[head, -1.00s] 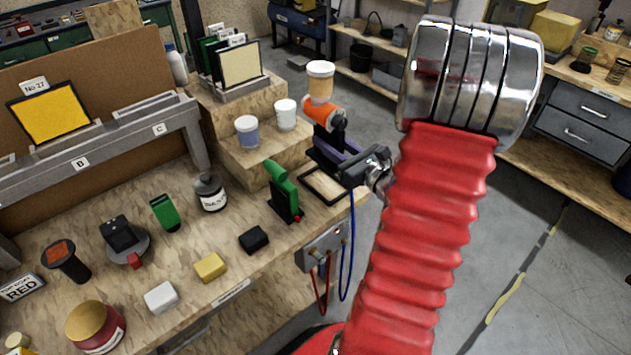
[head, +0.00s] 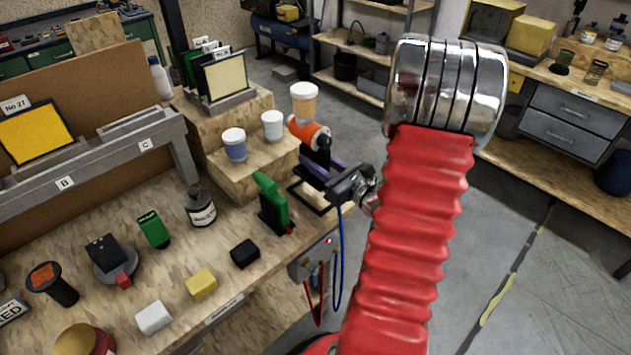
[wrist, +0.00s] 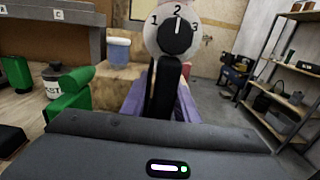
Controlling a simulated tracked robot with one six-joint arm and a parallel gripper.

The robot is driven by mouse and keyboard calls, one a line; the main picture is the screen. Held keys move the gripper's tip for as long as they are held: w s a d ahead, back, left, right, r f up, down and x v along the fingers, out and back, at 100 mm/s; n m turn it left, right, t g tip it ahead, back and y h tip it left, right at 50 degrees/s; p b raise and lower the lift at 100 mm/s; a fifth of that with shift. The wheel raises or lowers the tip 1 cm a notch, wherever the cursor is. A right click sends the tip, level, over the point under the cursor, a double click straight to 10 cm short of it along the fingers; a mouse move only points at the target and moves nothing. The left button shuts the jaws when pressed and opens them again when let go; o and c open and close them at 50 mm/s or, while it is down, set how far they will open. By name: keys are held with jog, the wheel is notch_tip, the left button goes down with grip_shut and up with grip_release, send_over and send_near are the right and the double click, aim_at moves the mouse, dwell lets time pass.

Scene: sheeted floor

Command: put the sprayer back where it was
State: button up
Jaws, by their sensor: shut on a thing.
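The sprayer has an orange body (head: 308,132), a pale cup with a white lid on top and a dark handle. My gripper (head: 318,166) is shut on the handle with its purple fingers, holding the sprayer upright at the bench's right end. In the wrist view, the sprayer's back shows a dial marked 1, 2, 3 (wrist: 176,36), with the black handle between the fingers. A black rectangular frame (head: 308,199) is below the gripper, partly hidden by it. I cannot tell whether the sprayer touches anything beneath.
A green upright piece (head: 271,204) stands close left of the gripper. White cups (head: 234,145) stand on a wooden step behind it. A grey box with cables (head: 314,258) hangs at the bench's edge.

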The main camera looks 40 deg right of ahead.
aim_at(315, 179)
jog(key=shift+f, duration=1.45)
jog(key=shift+f, duration=2.05)
jog(key=o, duration=0.7)
jog(key=shift+f, duration=0.15)
jog(key=shift+c, duration=0.2)
jog(key=s, duration=1.2)
jog(key=shift+d, duration=0.15)
